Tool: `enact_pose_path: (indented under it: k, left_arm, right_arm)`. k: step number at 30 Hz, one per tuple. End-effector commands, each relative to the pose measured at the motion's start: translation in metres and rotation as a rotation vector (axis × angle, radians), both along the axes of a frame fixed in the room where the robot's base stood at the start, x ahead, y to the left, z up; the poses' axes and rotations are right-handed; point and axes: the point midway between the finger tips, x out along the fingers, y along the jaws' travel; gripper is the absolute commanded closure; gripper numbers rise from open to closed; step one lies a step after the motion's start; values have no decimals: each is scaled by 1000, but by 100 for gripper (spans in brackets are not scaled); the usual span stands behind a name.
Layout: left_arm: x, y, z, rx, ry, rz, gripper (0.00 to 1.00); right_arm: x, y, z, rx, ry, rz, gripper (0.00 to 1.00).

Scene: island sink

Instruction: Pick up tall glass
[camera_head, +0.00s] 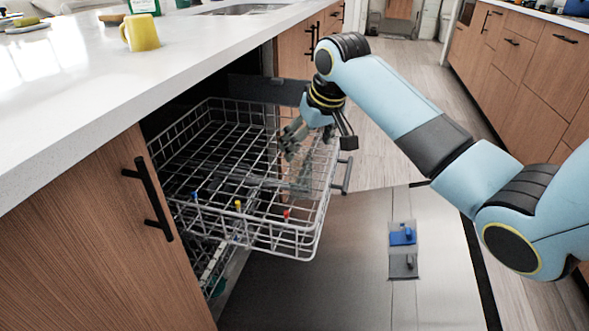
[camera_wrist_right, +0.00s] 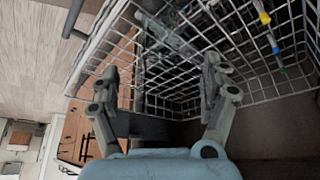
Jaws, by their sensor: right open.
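A faint, clear shape that looks like the tall glass (camera_head: 301,174) is in the dishwasher's upper rack (camera_head: 316,222), near its right side. It is see-through and hard to make out against the wires. In the wrist view a clear, glassy shape (camera_wrist_right: 163,35) shows beyond the fingertips, among the wires. My right gripper (camera_head: 291,142) reaches down over the right part of the rack, just above the glass. In the wrist view its fingers (camera_wrist_right: 161,72) are spread apart with nothing between them. My left gripper is not in view.
The rack is pulled out over the open dishwasher door (camera_head: 350,280). A yellow mug (camera_head: 140,33) stands on the white counter (camera_head: 90,85) to the left. A cabinet with a black handle (camera_head: 153,198) is at the left front. The floor behind my right arm is clear.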

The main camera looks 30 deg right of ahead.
Motion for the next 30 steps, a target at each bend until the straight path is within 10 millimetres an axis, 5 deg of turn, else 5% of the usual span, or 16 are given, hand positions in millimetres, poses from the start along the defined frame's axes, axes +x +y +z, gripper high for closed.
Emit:
enact_pose_path:
  k: [3, 6, 11, 15, 27, 30]
  left_arm:
    - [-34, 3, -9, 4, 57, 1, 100]
    - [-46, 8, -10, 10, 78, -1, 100]
    - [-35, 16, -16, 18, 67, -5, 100]
    - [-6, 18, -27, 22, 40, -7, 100]
    - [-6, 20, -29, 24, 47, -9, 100]
    - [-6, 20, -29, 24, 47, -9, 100]
  right_arm:
    - [8, 0, -24, 2, 5, -1, 20]
    - [13, 0, -32, 2, 3, 1, 20]
    - [20, -1, -45, 2, 3, -1, 20]
    - [35, -2, -66, 1, 5, -1, 20]
    - [42, -3, -78, 1, 1, 1, 20]
    - [42, -3, -78, 1, 1, 1, 32]
